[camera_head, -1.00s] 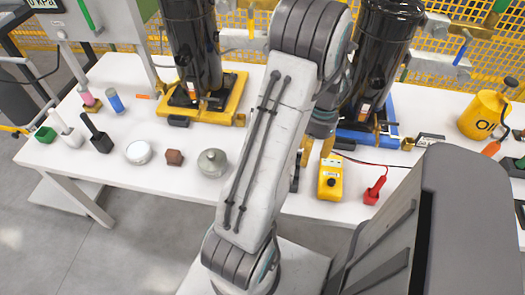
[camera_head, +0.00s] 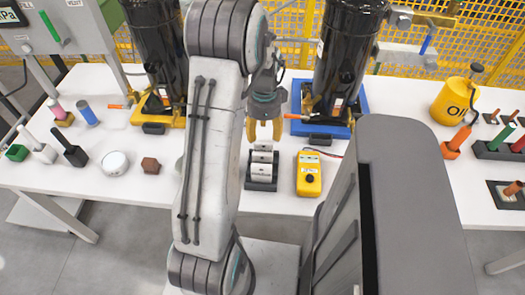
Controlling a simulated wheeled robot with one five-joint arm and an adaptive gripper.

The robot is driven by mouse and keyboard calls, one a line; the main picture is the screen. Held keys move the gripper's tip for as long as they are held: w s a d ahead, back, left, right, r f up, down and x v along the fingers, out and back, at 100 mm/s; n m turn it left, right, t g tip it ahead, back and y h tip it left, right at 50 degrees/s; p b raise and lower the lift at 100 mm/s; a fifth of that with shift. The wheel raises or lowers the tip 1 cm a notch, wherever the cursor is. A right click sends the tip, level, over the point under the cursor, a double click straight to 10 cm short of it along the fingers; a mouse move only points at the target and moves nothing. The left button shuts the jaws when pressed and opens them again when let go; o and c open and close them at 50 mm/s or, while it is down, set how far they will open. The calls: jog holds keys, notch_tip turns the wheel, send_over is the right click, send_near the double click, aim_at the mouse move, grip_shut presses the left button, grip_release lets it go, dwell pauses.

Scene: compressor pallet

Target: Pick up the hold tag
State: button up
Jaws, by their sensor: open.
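A small dark rack (camera_head: 261,185) stands near the table's front edge, right of my arm. It holds several whitish tag-like pieces (camera_head: 262,157) in a row from back to front. I cannot read any marking, so I cannot tell which one is the hold tag. My gripper (camera_head: 264,131) points down with its yellow fingers apart. It appears just above and behind the rearmost piece, with nothing visible between the fingers. Whether a finger touches that piece cannot be told.
A yellow control box (camera_head: 309,175) stands close right of the rack. Black cylinders stand behind, on a yellow base (camera_head: 158,113) and a blue base (camera_head: 321,127). A white round pot (camera_head: 115,163) and brown block (camera_head: 150,166) sit left. A yellow oil can (camera_head: 455,101) stands right.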

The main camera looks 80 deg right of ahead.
aim_at(263, 144)
jog(key=shift+m, duration=0.6)
jog(key=shift+f, duration=3.7)
jog(key=shift+o, duration=0.2)
jog(key=c, duration=1.1)
